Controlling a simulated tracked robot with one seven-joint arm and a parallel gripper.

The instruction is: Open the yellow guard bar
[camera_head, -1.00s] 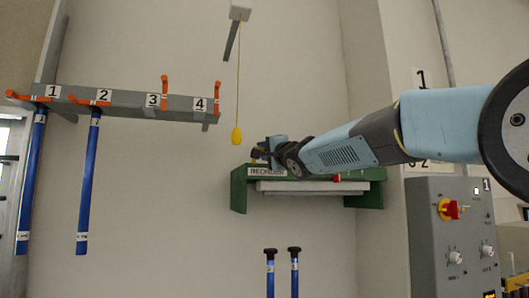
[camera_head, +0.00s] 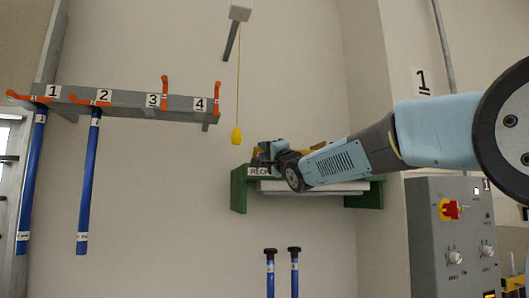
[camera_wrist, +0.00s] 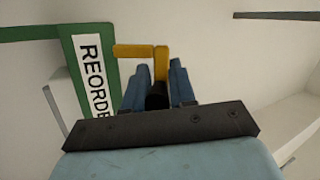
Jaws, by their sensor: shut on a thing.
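The yellow guard bar (camera_wrist: 161,62) shows in the wrist view as a bent yellow piece. One part lies between my fingers and another reaches left towards a green frame with a "REORDE..." label. My gripper (camera_wrist: 157,80), with blue fingers, is shut on the bar. In the head view my gripper (camera_head: 268,152) is at the top left of the green frame (camera_head: 239,190); my own wrist and forearm cover much of the frame's top. A small patch of yellow shows above my wrist, and I cannot tell its full shape. The bar's far end is hidden.
A grey rack (camera_head: 130,103) with orange hooks holds blue rods (camera_head: 88,180) at left. A yellow pull knob (camera_head: 236,136) hangs on a cord left of my gripper. Two black-topped blue rods (camera_head: 270,270) stand below. A grey control box (camera_head: 455,230) with a red-yellow switch is at right.

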